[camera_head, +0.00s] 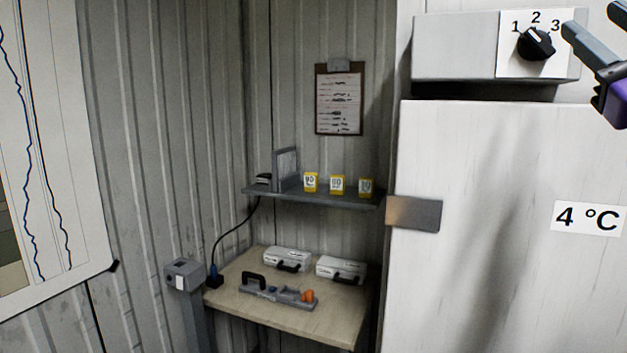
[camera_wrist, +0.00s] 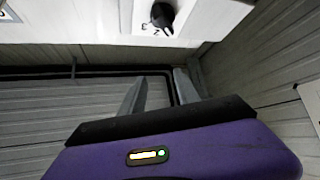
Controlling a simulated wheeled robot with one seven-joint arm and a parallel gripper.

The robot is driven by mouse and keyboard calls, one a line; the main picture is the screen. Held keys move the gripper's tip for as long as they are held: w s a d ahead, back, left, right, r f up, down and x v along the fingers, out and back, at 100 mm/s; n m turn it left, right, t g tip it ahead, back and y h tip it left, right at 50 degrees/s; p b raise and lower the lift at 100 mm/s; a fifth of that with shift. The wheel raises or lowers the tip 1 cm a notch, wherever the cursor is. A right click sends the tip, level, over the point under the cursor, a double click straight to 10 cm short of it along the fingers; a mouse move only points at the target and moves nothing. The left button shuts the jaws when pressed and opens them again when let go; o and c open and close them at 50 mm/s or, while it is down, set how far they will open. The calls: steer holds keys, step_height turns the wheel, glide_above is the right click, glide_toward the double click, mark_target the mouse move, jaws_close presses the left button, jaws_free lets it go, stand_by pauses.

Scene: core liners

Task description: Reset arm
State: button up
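My gripper (camera_head: 577,22) is at the upper right of the head view, with its purple body partly cut off by the edge. The wrist view also shows its two grey fingers (camera_wrist: 160,76) apart, with nothing between them. The gripper is open and empty. A black dial knob (camera_head: 537,43) sits on a white panel marked 1, 2, 3, just left of the fingers in the head view. The knob also shows upside down at the top of the wrist view (camera_wrist: 162,14). The fingers appear apart from it.
A white cabinet (camera_head: 480,270) labelled 4 °C stands below the dial box (camera_head: 455,50). A shelf (camera_head: 330,200) with yellow containers hangs at the back. A wooden table (camera_head: 335,325) below holds two white cases and a grey tool. A chart (camera_head: 75,200) covers the left wall.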

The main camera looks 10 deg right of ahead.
steer(key=s+a+f+m+g+h, duration=0.1)
steer(key=a+f+m, duration=0.2)
steer(key=f, duration=0.9)
steer(key=s+a+f+m+g+h, duration=0.1)
steer(key=s+a+f+m, duration=0.15)
steer(key=f, duration=1.05)
steer(key=s+a+f+m+g+h, duration=0.15)
steer(key=f+m, duration=0.25)
steer(key=f, duration=0.8)
steer(key=s+a+f+n+g+y, duration=0.1)
steer(key=s+a+f+g+y, duration=0.1)
steer(key=s+a+f, duration=0.3)
steer(key=s+a+f+n+g+y, duration=0.2)
steer(key=s+a+f+y, duration=0.2)
steer(key=s+f, duration=0.7)
steer(key=s+a+f+n+g+y+b, duration=0.1)
steer(key=s+a+f+n+g+y, duration=0.1)
steer(key=s+a+f, duration=0.3)
steer(key=s+f+g+y, duration=0.1)
steer(key=s+f, duration=0.2)
steer(key=f, duration=0.1)
steer(key=shift+s+a+f, duration=0.25)
steer(key=shift+a+f, duration=0.1)
steer(key=shift+a, duration=0.05)
